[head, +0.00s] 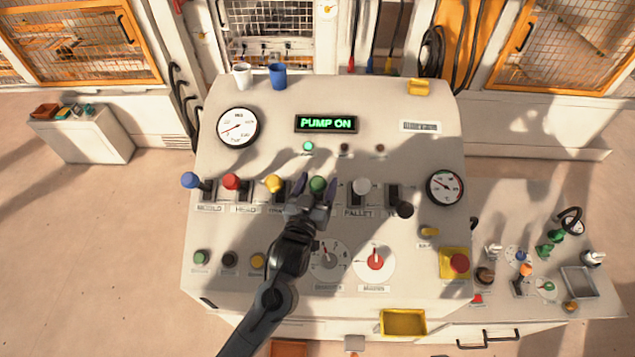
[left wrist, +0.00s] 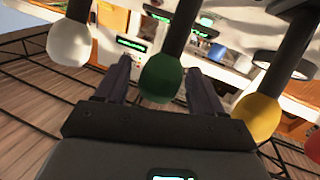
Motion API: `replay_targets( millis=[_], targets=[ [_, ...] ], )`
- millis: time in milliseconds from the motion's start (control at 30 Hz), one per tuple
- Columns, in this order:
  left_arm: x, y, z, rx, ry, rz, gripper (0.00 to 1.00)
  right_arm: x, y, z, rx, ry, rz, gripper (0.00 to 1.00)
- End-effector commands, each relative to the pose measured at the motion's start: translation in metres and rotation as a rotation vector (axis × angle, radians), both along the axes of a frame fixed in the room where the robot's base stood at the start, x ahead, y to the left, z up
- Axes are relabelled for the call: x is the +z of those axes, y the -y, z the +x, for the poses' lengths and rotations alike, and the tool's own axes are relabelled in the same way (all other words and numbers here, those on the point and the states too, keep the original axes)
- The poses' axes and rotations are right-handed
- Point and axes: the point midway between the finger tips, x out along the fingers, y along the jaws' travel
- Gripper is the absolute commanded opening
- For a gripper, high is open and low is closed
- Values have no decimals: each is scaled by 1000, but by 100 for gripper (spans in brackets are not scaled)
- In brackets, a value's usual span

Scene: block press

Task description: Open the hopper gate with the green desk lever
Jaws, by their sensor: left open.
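The green lever knob (head: 317,184) sits in the middle of the row of levers on the sloped desk. My left gripper (head: 316,187) is open, with one finger on each side of the green knob. The left wrist view shows the green knob (left wrist: 160,80) between the two spread fingers, with its dark shaft behind it. I cannot tell if either finger touches it. My gripper hides the label below this lever. I cannot make out the hopper gate. My right gripper is not in view.
A yellow knob (head: 274,184) stands close to the left and a white knob (head: 362,186) to the right. Red (head: 232,181), blue (head: 189,180) and black (head: 404,209) knobs are further along the row. The display (head: 326,124) reads PUMP ON.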

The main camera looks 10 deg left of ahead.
Motion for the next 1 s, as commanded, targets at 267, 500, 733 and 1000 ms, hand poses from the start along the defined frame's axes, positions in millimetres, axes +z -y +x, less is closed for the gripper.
replay_targets(
  millis=[267, 500, 733, 1000],
  targets=[
    [-1, 0, 1, 0, -1, 0, 68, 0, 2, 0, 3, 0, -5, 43],
    [0, 0, 1, 0, -1, 0, 36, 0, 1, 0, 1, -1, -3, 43],
    [0, 0, 1, 0, -1, 1, 1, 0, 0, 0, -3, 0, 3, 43],
    [1, 0, 3, 0, -1, 1, 0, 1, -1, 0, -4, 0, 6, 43]
  ],
)
